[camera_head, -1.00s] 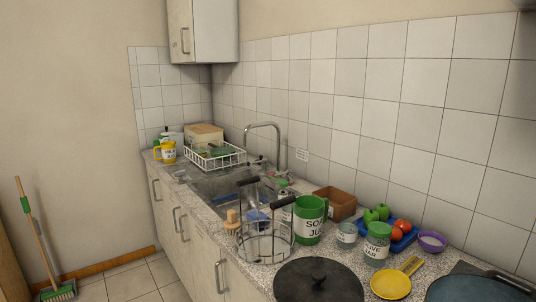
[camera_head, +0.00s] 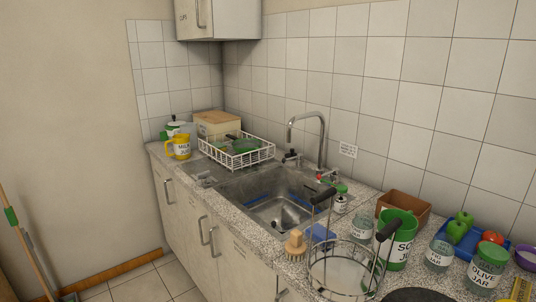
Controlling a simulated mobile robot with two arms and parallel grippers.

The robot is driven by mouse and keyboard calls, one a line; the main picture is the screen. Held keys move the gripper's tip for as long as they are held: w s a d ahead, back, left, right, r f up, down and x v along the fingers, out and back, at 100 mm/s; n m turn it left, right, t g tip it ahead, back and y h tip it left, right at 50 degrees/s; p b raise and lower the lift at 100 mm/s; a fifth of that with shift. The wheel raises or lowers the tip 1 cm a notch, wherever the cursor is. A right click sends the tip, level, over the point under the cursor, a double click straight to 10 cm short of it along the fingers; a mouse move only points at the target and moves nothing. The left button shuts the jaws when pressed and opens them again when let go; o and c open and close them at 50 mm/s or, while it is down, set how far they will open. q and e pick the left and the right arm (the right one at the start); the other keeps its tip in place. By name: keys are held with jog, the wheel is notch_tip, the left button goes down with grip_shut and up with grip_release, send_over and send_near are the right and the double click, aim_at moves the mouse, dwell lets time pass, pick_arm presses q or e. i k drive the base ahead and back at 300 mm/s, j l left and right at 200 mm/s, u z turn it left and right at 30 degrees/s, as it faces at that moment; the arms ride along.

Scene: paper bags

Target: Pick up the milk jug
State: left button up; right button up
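The milk jug (camera_head: 179,148) is yellow with a white label that reads "MILK" and a handle on its left side. It stands upright at the far left end of the counter, in front of a white and green container (camera_head: 173,129) and left of the white dish rack. Neither of my grippers shows in the head view.
The counter (camera_head: 236,211) holds a dish rack (camera_head: 238,153), a sink (camera_head: 285,212) with a tall tap (camera_head: 321,140), a wooden brush (camera_head: 295,243), a wire basket (camera_head: 340,290) and several jars. A broom (camera_head: 22,240) leans at the left. Tiled floor (camera_head: 142,282) lies clear beside the cupboards.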

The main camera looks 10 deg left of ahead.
aim_at(182, 149)
jog(key=i+j, duration=0.2)
jog(key=j, duration=0.15)
jog(key=i+j+z, duration=0.15)
jog(key=i+j, duration=0.3)
jog(key=j, duration=0.2)
jog(key=i+j+z, duration=0.15)
jog(key=j, duration=0.2)
